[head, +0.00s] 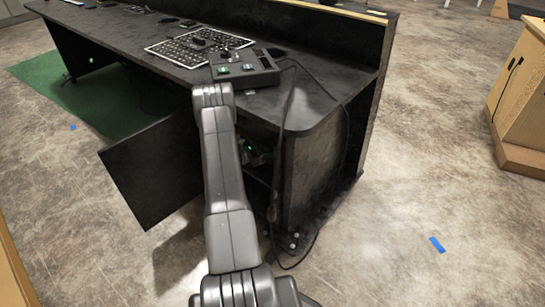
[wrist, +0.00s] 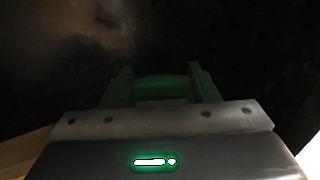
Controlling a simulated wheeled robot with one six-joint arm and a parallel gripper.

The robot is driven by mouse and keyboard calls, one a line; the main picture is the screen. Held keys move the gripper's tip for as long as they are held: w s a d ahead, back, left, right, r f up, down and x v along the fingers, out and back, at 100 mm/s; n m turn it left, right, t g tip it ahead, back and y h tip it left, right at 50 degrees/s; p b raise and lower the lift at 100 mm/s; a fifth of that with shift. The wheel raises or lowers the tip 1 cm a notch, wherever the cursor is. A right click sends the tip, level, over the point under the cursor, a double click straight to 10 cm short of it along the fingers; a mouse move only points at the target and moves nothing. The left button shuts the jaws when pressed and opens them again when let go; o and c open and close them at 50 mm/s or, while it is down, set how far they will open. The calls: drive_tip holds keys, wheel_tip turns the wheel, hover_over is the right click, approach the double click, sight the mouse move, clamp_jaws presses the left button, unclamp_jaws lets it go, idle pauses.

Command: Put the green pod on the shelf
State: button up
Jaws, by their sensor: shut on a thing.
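The green pod (wrist: 160,88) sits between the two fingers of my gripper (wrist: 162,82) in the wrist view, dark green and dimly lit. The fingers are shut on it. In the head view my gripper (head: 256,156) is partly hidden behind my arm, low at the open end of the black desk, in the shadow under its top. The pod cannot be made out there. The shelf is not clearly visible; the space ahead of the fingers in the wrist view is nearly black, with a faint brownish patch at upper left.
The black desk (head: 330,108) carries a control box (head: 243,68) with buttons and a perforated panel (head: 185,50). A black panel (head: 150,175) stands out from the desk on the left. Cables hang at the desk's right corner.

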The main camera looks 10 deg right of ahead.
drive_tip(key=shift+w+d+f+b, duration=0.15)
drive_tip(key=shift+f+b, duration=0.3)
drive_tip(key=shift+f, duration=0.75)
drive_tip(key=shift+w+d+f+b, duration=0.15)
drive_tip(key=shift+f+b, duration=0.25)
drive_tip(key=shift+f, duration=0.8)
drive_tip(key=shift+s, duration=0.1)
drive_tip(key=shift+f, duration=0.2)
drive_tip(key=o, duration=1.1)
drive_tip(key=shift+r, duration=0.2)
drive_tip(key=shift+a, duration=0.25)
drive_tip(key=p+v, duration=0.2)
drive_tip(key=v, duration=0.9)
drive_tip(key=shift+s+a, duration=0.1)
drive_tip(key=shift+a, duration=0.15)
